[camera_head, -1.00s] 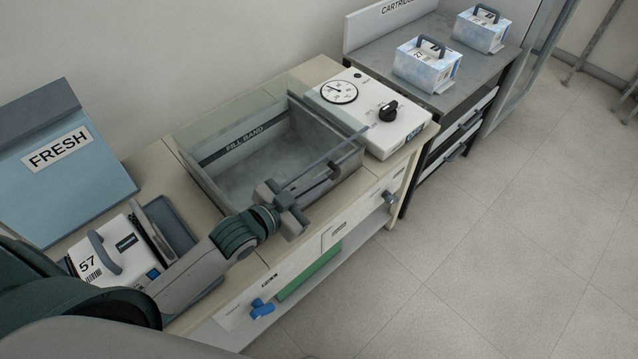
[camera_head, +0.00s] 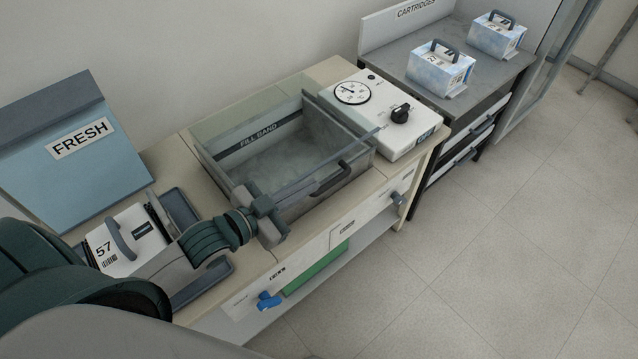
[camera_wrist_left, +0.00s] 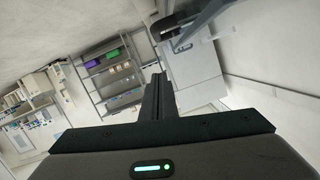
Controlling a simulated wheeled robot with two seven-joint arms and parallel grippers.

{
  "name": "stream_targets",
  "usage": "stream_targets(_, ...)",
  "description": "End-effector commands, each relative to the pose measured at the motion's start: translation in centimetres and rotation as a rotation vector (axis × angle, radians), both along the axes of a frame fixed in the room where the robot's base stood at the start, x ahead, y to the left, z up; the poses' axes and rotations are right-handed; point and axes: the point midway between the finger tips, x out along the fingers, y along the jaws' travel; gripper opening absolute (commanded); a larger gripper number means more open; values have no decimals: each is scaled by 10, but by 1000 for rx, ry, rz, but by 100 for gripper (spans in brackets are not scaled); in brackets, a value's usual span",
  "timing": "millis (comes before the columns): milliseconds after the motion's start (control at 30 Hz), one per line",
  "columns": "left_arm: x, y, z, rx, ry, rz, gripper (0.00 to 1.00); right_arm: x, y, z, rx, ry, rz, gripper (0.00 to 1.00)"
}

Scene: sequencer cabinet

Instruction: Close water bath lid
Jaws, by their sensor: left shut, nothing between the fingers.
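The water bath (camera_head: 352,160) is a grey open-topped basin with a "FILL BAND" strip inside; its interior is visible. A clear, faintly green pane (camera_head: 240,108), which looks like its lid, stands raised along the back and left. A dark bar handle (camera_head: 330,182) is at the basin's front. My left gripper (camera_head: 285,190) is at the front-left corner of the bath, fingers toward the rim; I cannot tell whether they touch it. In the left wrist view the fingers (camera_wrist_left: 158,98) are together and empty. My right gripper is out of view.
A control box (camera_head: 385,115) with dial and black knob adjoins the bath on the right. A cartridge labelled 57 (camera_head: 118,245) sits in a tray on the left, before a blue "FRESH" box (camera_head: 75,150). Cartridges (camera_head: 440,72) stand on the grey bench at right. Floor in front is clear.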

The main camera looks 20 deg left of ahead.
Motion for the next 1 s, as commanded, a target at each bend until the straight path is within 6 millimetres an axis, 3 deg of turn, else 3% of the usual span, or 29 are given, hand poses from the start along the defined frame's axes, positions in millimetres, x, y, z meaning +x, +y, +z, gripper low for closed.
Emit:
stream_targets(300, -16, 7, 4, 0, 0, 0, 0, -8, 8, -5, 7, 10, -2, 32)
stream_targets(1000, -16, 7, 5, 0, -1, 0, 0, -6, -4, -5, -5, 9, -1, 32)
